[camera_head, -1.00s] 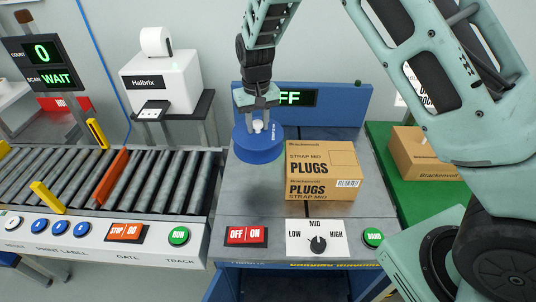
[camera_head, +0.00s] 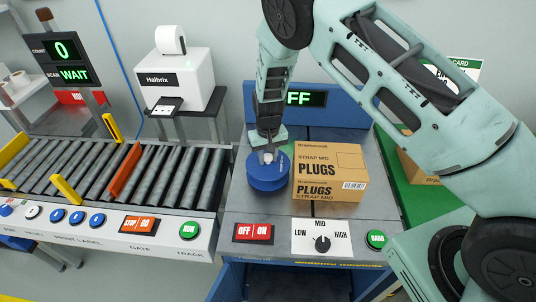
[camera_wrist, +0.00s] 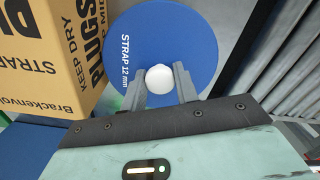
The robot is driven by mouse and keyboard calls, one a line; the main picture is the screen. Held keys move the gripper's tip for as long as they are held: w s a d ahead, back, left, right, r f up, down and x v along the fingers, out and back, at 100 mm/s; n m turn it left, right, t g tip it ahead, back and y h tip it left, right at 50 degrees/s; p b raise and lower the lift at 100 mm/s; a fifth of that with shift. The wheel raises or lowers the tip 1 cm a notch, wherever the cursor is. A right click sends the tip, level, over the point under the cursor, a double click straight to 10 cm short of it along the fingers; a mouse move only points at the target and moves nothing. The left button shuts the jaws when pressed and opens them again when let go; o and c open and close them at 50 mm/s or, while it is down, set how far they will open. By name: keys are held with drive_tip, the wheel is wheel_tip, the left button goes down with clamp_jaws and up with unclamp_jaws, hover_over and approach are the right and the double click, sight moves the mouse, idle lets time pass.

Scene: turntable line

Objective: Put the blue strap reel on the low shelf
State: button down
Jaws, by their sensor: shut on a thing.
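The blue strap reel (camera_head: 268,181) is a thick blue disc with a white hub, over the left part of the grey machine top. My gripper (camera_head: 267,152) is above it, pointing down, shut on the hub. In the wrist view the gripper (camera_wrist: 160,88) has its two fingers on either side of the white hub (camera_wrist: 159,78), and the reel (camera_wrist: 190,35) shows "STRAP 12 mm". I cannot tell whether the reel touches the top. A blue-walled opening (camera_head: 285,285) under the machine front may be the low shelf; its inside is mostly hidden.
A cardboard PLUGS box (camera_head: 330,172) stands close at the reel's right. In front are an OFF/ON switch (camera_head: 253,233), a LOW/MID/HIGH dial (camera_head: 322,243) and a green button (camera_head: 376,239). The roller track (camera_head: 165,180) lies left; a green table (camera_head: 412,190) lies right.

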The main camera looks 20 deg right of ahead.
drive_tip(key=shift+f, duration=0.1)
drive_tip(key=c, duration=1.1)
unclamp_jaws()
drive_tip(key=shift+o, duration=0.2)
